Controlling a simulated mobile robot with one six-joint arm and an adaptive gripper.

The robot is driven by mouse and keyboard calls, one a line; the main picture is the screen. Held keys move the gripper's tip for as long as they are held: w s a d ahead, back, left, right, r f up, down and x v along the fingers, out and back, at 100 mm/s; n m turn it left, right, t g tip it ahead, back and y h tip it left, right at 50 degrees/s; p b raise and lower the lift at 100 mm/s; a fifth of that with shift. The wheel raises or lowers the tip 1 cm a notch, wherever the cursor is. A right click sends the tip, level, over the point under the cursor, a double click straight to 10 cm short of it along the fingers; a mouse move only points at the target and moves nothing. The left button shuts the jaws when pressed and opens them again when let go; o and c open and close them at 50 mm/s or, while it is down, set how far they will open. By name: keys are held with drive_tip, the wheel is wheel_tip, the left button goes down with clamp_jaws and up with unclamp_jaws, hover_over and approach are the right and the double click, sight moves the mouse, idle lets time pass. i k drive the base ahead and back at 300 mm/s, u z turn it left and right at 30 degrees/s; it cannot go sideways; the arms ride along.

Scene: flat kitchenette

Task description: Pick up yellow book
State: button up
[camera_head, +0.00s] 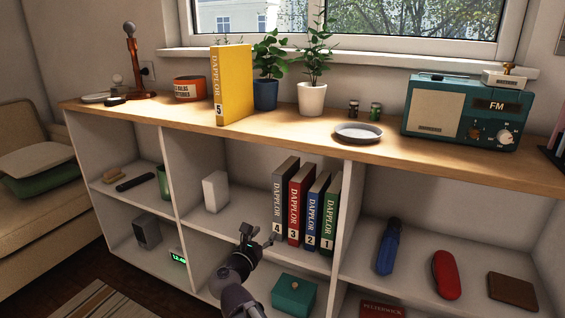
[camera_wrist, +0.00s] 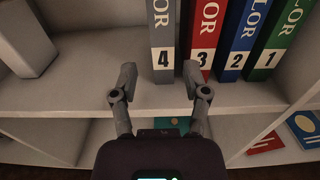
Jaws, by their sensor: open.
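The yellow book (camera_head: 232,84) stands upright on the wooden top of the shelf unit, its spine marked DAPPLOR and 5. It does not show in the wrist view. My gripper (camera_head: 262,236) is below and to the right of it, in front of the middle compartments. In the wrist view my gripper (camera_wrist: 155,82) is open and empty. Its fingers are spread on either side of the grey book (camera_wrist: 162,40) marked 4, short of it or close to it; I cannot tell the exact gap.
Red (camera_head: 299,204), blue (camera_head: 316,210) and green (camera_head: 330,212) books stand right of the grey one. On the top, a dark blue plant pot (camera_head: 265,94) is close right of the yellow book, and an orange tin (camera_head: 189,88) is left. The wooden top (camera_head: 290,124) is clear in front.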

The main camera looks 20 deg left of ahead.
sight(231, 65)
drive_tip(key=u, duration=4.35)
drive_tip(key=i, duration=0.1)
drive_tip(key=z, duration=3)
